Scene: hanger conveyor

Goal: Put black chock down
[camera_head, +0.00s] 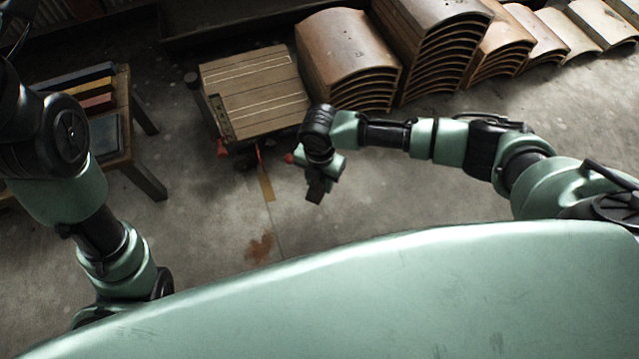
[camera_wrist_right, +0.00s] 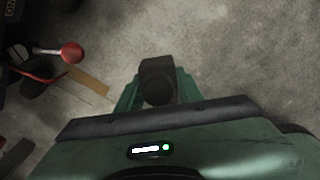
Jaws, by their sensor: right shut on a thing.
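The black chock (camera_head: 316,190) is at the tip of my right gripper (camera_head: 322,178) in the head view, over bare concrete to the right of the wooden-topped cart. In the right wrist view the chock (camera_wrist_right: 158,80) sits between the green fingers of my right gripper (camera_wrist_right: 157,92), which is shut on it. The head view does not make clear how high the chock is above the floor. My left arm shows at the left of the head view, but its gripper is out of sight.
A wooden-topped cart (camera_head: 255,92) stands at the centre left, with a red-knobbed lever (camera_wrist_right: 70,54) near my right gripper. Stacks of curved brown panels (camera_head: 345,55) line the back. A wooden table (camera_head: 124,110) stands at left. Floor (camera_head: 400,195) to the right is clear.

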